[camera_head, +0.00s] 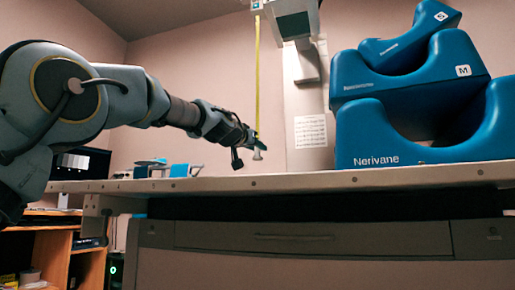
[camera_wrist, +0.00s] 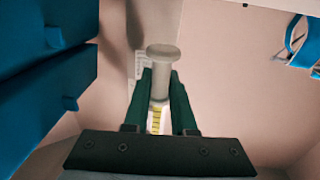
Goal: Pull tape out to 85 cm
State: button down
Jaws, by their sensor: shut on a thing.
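A yellow tape (camera_head: 257,80) hangs straight down from the overhead unit (camera_head: 292,22) in the head view. Its lower end carries a pale knob (camera_head: 259,154) just above the table top. My gripper (camera_head: 254,138) is at the tape's lower end, with the knob just below it. In the wrist view the green fingers of my gripper (camera_wrist: 160,95) are shut on the tape's end, and the pale knob (camera_wrist: 162,58) sticks out beyond them. A short piece of yellow marked tape (camera_wrist: 156,120) shows between the fingers. The length reading is too small to tell.
Blue stacked cushions (camera_head: 420,150) marked Nerivane stand on the table (camera_head: 300,181) at the right. Small blue and white items (camera_head: 180,170) lie on the table at the left. A monitor (camera_head: 80,164) stands behind my arm. The table top between is clear.

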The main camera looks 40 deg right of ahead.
jog(key=shift+f+b, duration=0.5)
jog(key=shift+f, duration=0.55)
jog(key=c, duration=0.7)
grip_release()
jog(key=shift+r, duration=0.1)
jog(key=shift+b+v, duration=2.55)
jog(key=shift+v, duration=2.85)
jog(key=shift+a, duration=0.15)
